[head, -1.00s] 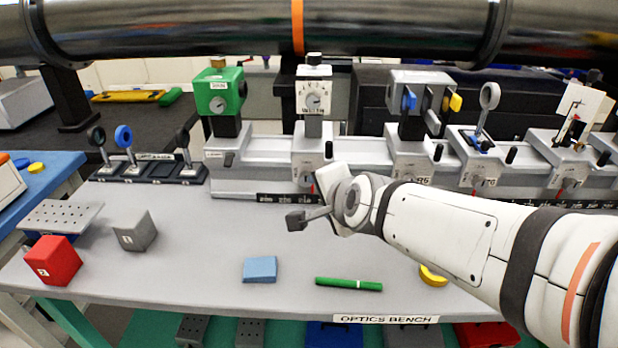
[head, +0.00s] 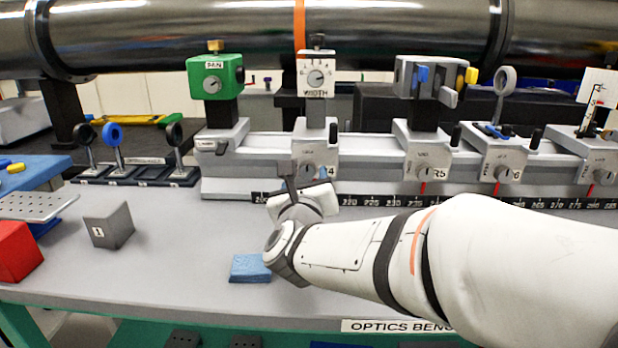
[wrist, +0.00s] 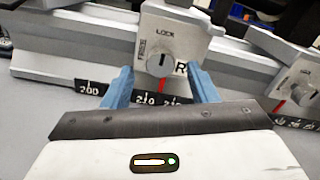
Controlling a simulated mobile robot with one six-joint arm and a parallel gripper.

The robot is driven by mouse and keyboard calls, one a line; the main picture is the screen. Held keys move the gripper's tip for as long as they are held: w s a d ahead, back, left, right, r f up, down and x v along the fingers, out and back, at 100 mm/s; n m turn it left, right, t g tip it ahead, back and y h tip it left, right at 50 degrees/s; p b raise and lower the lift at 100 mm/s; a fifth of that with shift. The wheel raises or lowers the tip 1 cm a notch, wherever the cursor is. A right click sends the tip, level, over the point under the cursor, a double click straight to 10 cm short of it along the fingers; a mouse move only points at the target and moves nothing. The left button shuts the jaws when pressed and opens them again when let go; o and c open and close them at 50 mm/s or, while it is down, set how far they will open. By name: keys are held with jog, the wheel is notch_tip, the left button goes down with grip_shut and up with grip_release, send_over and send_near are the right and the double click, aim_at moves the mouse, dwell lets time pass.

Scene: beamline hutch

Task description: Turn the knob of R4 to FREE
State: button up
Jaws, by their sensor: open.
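The R4 carrier (head: 315,143) stands on the rail at the left, below the white WIDTH box. Its round grey knob (wrist: 159,63) is on the front plate, with LOCK printed above and FREE at the left. The knob's dark mark points up, toward LOCK. My gripper (wrist: 160,76) is open, with one blue finger on each side of the knob's lower part. I cannot tell whether the fingers touch it. The right finger covers part of the R4 label. In the head view, my gripper (head: 305,181) is in front of the R4 plate and partly hides the knob.
The R5 carrier (head: 428,150) and R6 carrier (head: 497,155) stand to the right on the same rail. A scale strip (head: 400,199) runs along the rail's front. A dark pipe (head: 400,30) crosses above.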

aim_at(307, 172)
jog(key=shift+w, duration=1.65)
jog(key=shift+c, duration=0.2)
jog(key=c, duration=0.9)
jog(key=shift+c, duration=0.2)
